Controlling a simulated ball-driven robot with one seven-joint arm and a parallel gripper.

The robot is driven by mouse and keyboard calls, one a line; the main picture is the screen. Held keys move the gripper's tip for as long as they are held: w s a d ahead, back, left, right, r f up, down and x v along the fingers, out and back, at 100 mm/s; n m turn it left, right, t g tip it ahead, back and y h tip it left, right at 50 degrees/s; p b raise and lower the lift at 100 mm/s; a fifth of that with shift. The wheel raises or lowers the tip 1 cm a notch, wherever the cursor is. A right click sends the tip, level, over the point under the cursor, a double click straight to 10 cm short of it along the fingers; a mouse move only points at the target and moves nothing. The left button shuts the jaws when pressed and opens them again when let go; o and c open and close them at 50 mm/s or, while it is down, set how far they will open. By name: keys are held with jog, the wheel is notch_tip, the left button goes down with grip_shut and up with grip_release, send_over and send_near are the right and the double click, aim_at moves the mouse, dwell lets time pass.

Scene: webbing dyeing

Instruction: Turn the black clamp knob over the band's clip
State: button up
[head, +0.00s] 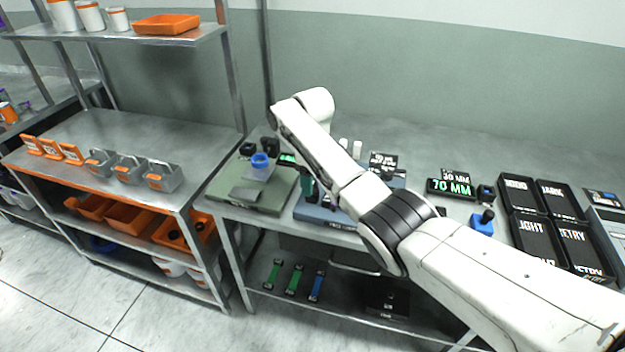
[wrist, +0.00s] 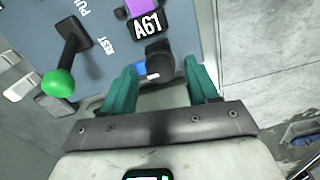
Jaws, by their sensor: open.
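In the wrist view the black clamp knob (wrist: 158,58), with a small white mark, stands beside the black A61 tag (wrist: 148,26). A piece of purple band (wrist: 139,7) shows at the top edge beyond the tag; the clip itself I cannot make out. My gripper (wrist: 160,70) is open, one teal finger on each side of the knob, with visible gaps and no clear contact. In the head view my gripper (head: 308,186) is over the left part of the blue fixture plate (head: 322,214); my arm hides much of that plate and the knob.
A lever with a green ball (wrist: 58,83) stands left of my gripper on the blue plate. Black trays (head: 522,190) and a 70 MM display (head: 451,187) are to the right. Open floor lies in front.

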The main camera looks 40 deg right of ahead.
jog(key=shift+f, duration=0.35)
jog(key=shift+c, duration=0.3)
jog(key=c, duration=1)
